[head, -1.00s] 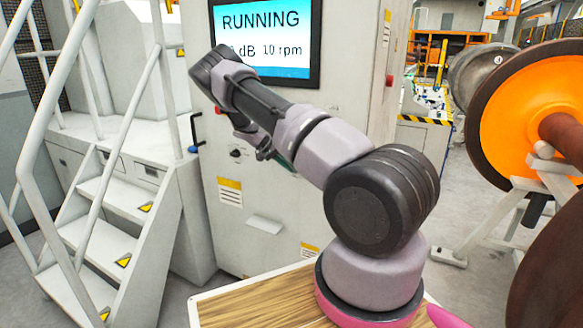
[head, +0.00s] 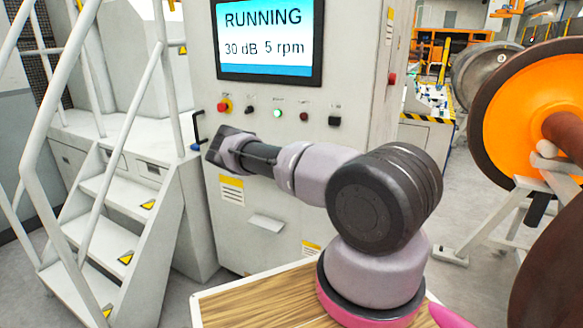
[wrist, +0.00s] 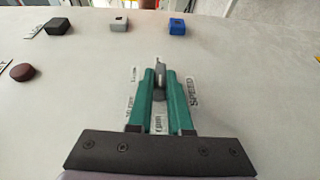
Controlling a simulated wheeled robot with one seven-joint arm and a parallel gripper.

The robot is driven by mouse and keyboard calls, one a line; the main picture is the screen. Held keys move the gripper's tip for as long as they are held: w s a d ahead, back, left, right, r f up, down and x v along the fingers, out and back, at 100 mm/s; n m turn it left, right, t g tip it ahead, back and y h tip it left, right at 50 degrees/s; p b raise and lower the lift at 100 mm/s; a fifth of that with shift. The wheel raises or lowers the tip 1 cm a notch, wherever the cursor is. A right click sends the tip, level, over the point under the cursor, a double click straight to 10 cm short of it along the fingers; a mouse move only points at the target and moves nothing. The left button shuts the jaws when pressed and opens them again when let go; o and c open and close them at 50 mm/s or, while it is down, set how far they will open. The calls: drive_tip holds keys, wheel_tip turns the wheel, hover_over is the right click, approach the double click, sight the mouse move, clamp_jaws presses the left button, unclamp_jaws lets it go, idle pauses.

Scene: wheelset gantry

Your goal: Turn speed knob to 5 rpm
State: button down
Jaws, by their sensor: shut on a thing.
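The speed knob (wrist: 160,70) is a small dark grey lever between labels in the wrist view, with "SPEED" printed to its right. The teal fingers of my gripper (wrist: 160,80) are shut on it, one on each side. In the head view the knob and fingertips are hidden by my arm. The display (head: 266,70) on the grey cabinet reads "RUNNING", "30 dB" and "5 rpm".
White stairs (head: 110,215) stand left. An orange wheel (head: 540,115) stands right.

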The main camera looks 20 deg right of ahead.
drive_tip(key=shift+f+g+h, duration=0.1)
drive_tip(key=shift+g+h, duration=0.2)
idle(0.4)
drive_tip(key=c, duration=0.8)
unclamp_jaws()
drive_tip(key=shift+d, duration=0.1)
drive_tip(key=shift+c, duration=0.2)
